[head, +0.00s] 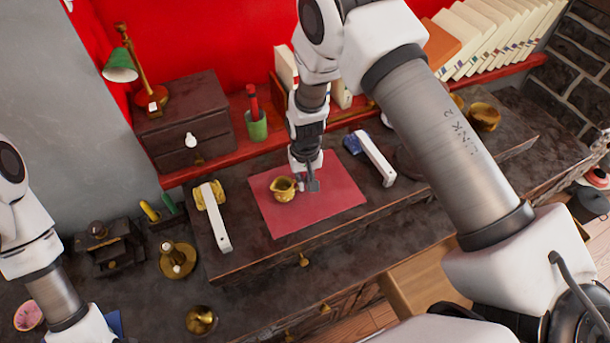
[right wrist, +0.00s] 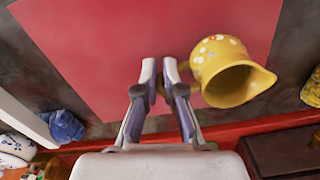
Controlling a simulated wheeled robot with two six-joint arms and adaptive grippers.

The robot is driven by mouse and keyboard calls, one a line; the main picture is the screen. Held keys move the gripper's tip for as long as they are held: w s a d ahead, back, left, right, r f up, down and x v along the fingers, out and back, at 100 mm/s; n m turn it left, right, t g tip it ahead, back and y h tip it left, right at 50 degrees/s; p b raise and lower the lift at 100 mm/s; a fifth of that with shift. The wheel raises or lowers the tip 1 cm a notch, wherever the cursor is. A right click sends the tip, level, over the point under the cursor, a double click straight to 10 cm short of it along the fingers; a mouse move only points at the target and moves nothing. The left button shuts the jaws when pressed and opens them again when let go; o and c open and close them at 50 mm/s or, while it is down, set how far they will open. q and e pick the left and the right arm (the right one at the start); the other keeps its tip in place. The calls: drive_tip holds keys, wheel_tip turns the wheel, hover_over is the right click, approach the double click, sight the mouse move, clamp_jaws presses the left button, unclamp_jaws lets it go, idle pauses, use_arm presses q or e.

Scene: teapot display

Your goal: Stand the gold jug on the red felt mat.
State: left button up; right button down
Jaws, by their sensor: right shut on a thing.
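The gold jug (head: 283,189), dotted with pale flowers, appears upright over the left-middle of the red felt mat (head: 330,205). Whether its base touches the mat is hard to tell. In the right wrist view the jug (right wrist: 226,72) is right of the fingers, its mouth and spout facing the camera, with the mat (right wrist: 100,50) behind it. My right gripper (head: 310,184) comes down over the mat and is shut on the jug's handle side; the fingers (right wrist: 160,66) nearly meet and hide the grip. My left arm shows at lower left, its gripper out of frame.
White bars (head: 214,216) and (head: 375,158) flank the mat, with a yellow cloth and a blue cloth beside them. A dark drawer box (head: 186,120) and green cup (head: 256,126) stand behind. A brass candlestick (head: 177,259) stands left. The mat's front is clear.

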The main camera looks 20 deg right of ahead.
drive_tip(key=shift+w+f, duration=0.1)
drive_tip(key=shift+w, duration=0.1)
drive_tip(key=shift+f, duration=0.1)
drive_tip(key=c, duration=1.3)
unclamp_jaws()
drive_tip(key=shift+s, duration=0.15)
